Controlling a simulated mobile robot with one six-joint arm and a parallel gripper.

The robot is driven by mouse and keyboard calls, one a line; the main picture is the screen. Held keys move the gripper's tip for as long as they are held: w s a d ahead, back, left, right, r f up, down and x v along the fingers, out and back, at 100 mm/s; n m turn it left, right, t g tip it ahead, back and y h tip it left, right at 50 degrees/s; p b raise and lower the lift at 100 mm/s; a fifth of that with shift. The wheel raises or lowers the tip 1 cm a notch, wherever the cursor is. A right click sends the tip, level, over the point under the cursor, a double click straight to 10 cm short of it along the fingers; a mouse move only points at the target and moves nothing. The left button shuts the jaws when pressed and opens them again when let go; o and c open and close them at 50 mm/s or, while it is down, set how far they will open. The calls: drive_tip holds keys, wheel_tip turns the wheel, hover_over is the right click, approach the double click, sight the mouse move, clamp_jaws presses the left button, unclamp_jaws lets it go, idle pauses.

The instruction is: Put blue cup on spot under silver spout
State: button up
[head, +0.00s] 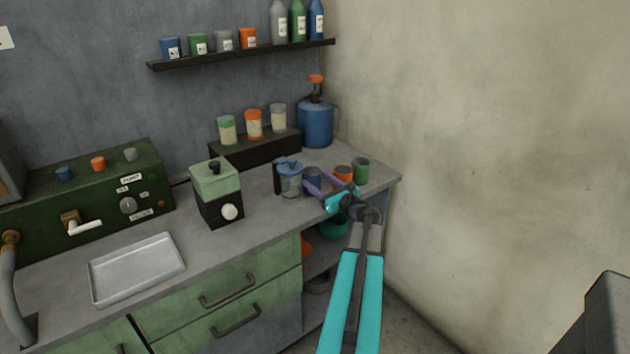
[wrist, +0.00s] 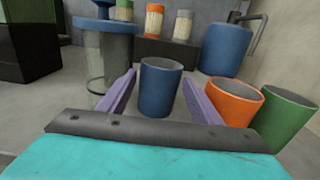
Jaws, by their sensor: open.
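The blue cup (head: 313,177) stands upright on the counter near its right end. It also shows in the wrist view (wrist: 160,88), between the two purple fingers. My gripper (wrist: 160,78) is open, with one finger on each side of the cup and visible gaps to it. In the head view my gripper (head: 318,180) partly covers the cup. At the left, a green machine (head: 140,185) carries a brass block with a pale spout or handle (head: 85,226) above a silver tray (head: 137,268). I cannot tell whether this is the silver spout.
A lidded clear jar (wrist: 108,55) stands close left of the cup. An orange cup (wrist: 233,100) and a green cup (wrist: 288,118) stand close on the right. A green and black box (head: 217,193) stands between the cups and the tray. A blue jug (head: 315,125) stands behind.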

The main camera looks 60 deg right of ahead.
drive_tip(key=shift+b+v, duration=0.55)
drive_tip(key=shift+v, duration=3.35)
